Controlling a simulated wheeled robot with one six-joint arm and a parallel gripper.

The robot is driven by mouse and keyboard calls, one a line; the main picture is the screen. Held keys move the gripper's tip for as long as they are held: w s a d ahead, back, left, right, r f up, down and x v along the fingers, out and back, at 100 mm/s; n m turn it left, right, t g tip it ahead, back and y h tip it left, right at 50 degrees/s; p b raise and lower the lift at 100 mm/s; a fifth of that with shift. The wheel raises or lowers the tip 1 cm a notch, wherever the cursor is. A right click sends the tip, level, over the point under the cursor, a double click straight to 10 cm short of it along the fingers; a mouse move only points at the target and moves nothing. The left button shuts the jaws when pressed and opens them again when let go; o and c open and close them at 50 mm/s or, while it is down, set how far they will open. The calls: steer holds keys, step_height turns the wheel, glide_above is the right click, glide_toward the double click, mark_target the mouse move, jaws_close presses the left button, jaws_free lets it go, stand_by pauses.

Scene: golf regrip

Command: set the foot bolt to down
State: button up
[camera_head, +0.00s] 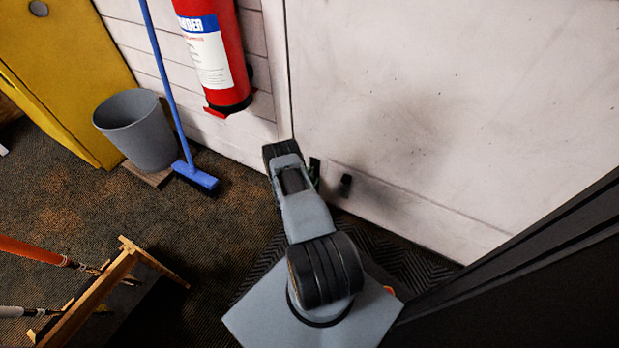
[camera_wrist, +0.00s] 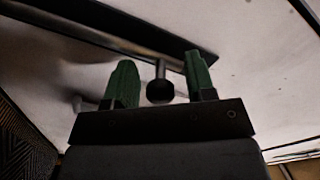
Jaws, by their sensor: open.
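In the wrist view, a short metal stem with a round black knob (camera_wrist: 160,91), which looks like the foot bolt's handle, shows between my gripper's two green fingers. My gripper (camera_wrist: 160,85) is open, with one finger on each side of the knob and a visible gap to both. In the head view, my gripper (camera_head: 315,174) is low at the foot of the pale door, and my arm hides part of it. A small dark fitting (camera_head: 346,185) sits on the door's lower part, just right of the gripper. I cannot tell whether the bolt is up or down.
The pale door (camera_head: 450,110) fills the right side, with a ribbed dark mat (camera_head: 385,250) below it. A red extinguisher (camera_head: 214,60) hangs left of it. A blue broom (camera_head: 195,175), a grey bin (camera_head: 137,130) and a wooden rack (camera_head: 95,290) stand left. A dark panel (camera_head: 520,265) is near right.

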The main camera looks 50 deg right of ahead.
steer(key=shift+c, duration=0.3)
jaws_close()
stand_by(0.3)
